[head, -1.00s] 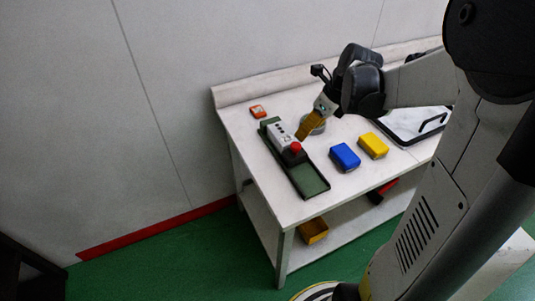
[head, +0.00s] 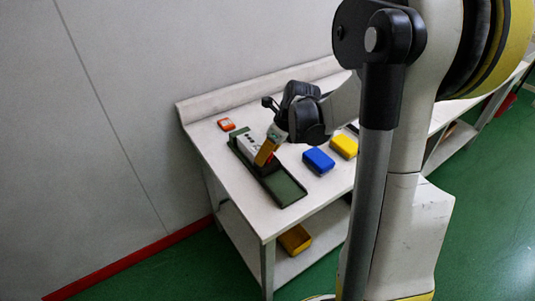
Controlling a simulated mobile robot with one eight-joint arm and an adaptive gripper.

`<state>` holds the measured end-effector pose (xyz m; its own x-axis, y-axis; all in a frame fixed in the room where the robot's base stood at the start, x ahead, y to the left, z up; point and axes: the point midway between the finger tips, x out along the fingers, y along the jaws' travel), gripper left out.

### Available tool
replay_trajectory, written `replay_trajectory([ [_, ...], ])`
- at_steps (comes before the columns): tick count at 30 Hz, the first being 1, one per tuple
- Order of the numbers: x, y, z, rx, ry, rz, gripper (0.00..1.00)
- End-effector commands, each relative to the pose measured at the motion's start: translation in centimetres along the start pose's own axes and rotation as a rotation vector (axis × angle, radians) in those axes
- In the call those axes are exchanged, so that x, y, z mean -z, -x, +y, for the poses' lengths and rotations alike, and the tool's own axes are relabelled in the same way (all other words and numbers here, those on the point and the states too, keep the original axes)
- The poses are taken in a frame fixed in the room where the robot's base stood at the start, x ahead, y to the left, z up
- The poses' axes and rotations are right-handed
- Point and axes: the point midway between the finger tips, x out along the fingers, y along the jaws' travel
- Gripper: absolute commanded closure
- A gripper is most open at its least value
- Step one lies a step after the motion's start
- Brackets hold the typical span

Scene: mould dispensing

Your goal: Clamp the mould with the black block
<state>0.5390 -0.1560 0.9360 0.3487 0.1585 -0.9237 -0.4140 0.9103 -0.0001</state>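The mould, a pale grey block with dark holes on top (head: 246,143), lies in the long green tray (head: 286,190) on the white table. The black block (head: 266,168), with a red knob on top, sits at the mould's near end in the same tray. Both are partly hidden by my gripper. My gripper (head: 263,158), with ochre fingers, points down at the black block and red knob. It seems to be at or just above them; contact cannot be made out. Whether the fingers are open or shut cannot be seen.
A blue box (head: 318,160) and a yellow box (head: 344,146) stand right of the tray. A small orange item (head: 226,124) lies at the back left. A yellow bin (head: 295,239) is on the lower shelf. The tray's near end is empty.

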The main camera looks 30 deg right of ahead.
Motion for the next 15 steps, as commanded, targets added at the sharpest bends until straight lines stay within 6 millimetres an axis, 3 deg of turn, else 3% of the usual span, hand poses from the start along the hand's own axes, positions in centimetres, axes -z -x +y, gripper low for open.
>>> replay_trajectory([
  [1, 0.0, 0.02, 0.0, 0.0, 0.0, 0.0, 0.48],
  [2, 0.0, 0.02, 0.0, 0.0, 0.0, 0.0, 0.55],
  [6, 0.0, 0.03, -0.01, 0.0, 0.0, 0.0, 0.98],
  [15, -0.21, -0.09, -0.09, 0.0, 0.001, 0.0, 1.0],
])
